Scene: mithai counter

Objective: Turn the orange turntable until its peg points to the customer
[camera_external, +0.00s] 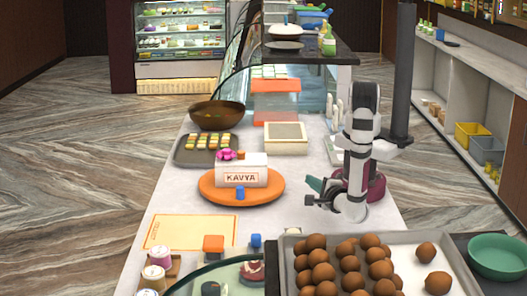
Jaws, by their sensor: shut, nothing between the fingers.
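The orange turntable (212,190) lies on the white counter in the middle of the view. A white box (258,172) labelled KAVYA stands on it, with pink and orange pieces (230,155) at its top left. A blue peg (240,193) stands on the turntable's near side, in front of the box. My gripper (309,200) is to the right of the turntable, low over the counter and apart from it. Its fingers look closed and hold nothing. I see no customer in this view.
A tray of brown balls (455,270) fills the near right. A tray of sweets (181,160), a brown bowl (217,115) and a cream box (286,146) stand behind the turntable. Orange and blue blocks (213,244) stand in front. Bare counter lies between turntable and gripper.

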